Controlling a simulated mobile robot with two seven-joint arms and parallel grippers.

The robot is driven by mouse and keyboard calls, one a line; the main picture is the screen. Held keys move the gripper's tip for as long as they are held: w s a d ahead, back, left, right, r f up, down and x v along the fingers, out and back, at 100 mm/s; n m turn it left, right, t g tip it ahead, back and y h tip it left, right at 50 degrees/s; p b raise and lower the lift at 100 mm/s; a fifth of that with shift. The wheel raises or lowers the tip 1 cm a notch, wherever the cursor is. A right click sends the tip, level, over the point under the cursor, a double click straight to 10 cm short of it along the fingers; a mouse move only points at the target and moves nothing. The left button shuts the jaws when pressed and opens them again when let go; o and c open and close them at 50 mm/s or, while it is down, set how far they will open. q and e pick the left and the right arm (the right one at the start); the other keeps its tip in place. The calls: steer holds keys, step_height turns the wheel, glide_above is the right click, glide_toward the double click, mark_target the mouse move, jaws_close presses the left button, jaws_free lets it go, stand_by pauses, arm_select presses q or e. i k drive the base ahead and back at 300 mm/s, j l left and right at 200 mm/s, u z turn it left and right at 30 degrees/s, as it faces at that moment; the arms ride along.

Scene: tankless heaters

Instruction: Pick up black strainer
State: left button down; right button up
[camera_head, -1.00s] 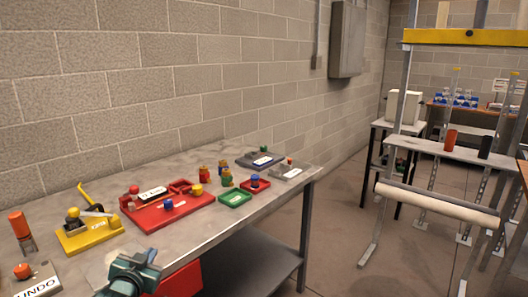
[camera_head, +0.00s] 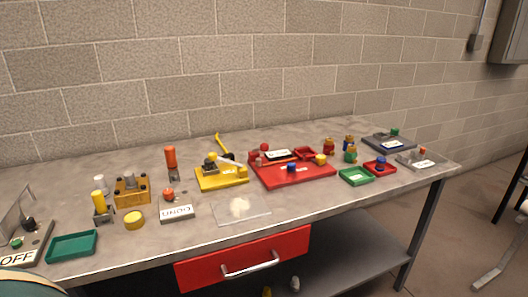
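I cannot make out a black strainer for certain on the grey workbench (camera_head: 330,205). Small dark parts show on the yellow block fixture (camera_head: 222,178) and next to its upright yellow handle (camera_head: 219,142), but their kind is too small to tell. Neither of my grippers is in view. A rounded edge in the bottom left corner seems to be part of my own body.
A red tray fixture (camera_head: 300,178), a green tray (camera_head: 356,176), a teal tray (camera_head: 73,246) and a clear plate (camera_head: 241,209) lie on the bench. A red drawer (camera_head: 243,257) hangs below the front edge. A block wall (camera_head: 250,60) stands behind.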

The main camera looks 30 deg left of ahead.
mark_target(209, 164)
steer(key=u, duration=1.25)
steer(key=i+l, duration=0.05)
